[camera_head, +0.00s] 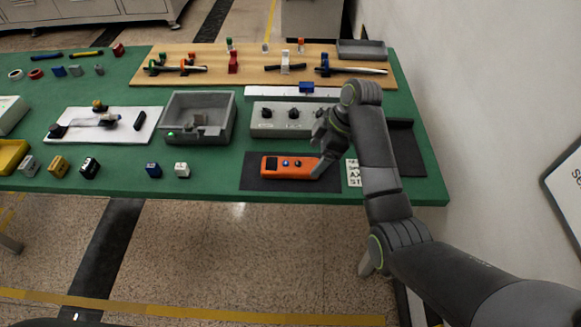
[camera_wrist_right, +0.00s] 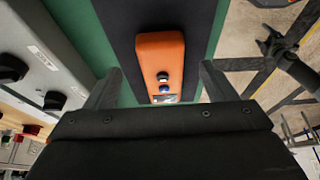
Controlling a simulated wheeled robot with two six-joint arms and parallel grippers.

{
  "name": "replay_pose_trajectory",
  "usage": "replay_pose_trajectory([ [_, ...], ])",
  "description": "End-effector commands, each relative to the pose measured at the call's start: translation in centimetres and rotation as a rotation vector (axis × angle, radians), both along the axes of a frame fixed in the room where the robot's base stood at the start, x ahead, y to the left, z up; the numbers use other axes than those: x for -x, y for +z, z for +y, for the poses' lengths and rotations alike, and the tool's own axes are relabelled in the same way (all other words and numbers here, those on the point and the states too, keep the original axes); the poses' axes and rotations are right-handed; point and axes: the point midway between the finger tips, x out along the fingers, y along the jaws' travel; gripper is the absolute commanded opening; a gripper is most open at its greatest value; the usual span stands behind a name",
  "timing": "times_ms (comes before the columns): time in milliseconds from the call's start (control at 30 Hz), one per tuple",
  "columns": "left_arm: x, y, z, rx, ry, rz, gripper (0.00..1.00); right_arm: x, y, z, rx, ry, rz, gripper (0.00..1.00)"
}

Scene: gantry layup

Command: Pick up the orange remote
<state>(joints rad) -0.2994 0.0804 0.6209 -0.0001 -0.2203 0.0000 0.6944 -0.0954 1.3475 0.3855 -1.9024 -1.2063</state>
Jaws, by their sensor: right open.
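The orange remote (camera_head: 286,167) lies on a dark mat (camera_head: 250,182) near the front edge of the green table in the head view. It has a small dark display and dark and blue buttons. My left gripper is not in view.
A grey box with black knobs (camera_head: 270,124) stands just behind the mat. An open grey bin (camera_head: 225,125) is left of it. A white card with print (camera_head: 353,172) lies right of the mat. Several small blocks lie along the front left. A wall is at right.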

Motion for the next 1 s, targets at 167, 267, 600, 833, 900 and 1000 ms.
replay_pose_trajectory([
  [167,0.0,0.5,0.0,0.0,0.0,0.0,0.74,0.3,-2.6,1.2,0.0,0.001,0.005,0.78],
  [267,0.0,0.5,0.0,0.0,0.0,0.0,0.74,0.2,-3.6,1.5,0.0,0.001,0.004,0.78],
  [600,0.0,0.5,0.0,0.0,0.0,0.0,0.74,0.2,-3.9,1.7,0.0,0.0,0.001,0.7],
  [833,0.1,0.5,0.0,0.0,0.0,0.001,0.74,0.2,-3.9,1.6,0.001,0.0,0.001,0.4],
  [900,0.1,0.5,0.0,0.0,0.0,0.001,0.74,0.2,-3.9,1.6,0.001,0.0,0.001,0.31],
  [1000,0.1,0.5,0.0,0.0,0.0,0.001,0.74,0.2,-3.8,1.7,0.0,0.001,0.0,0.22],
])
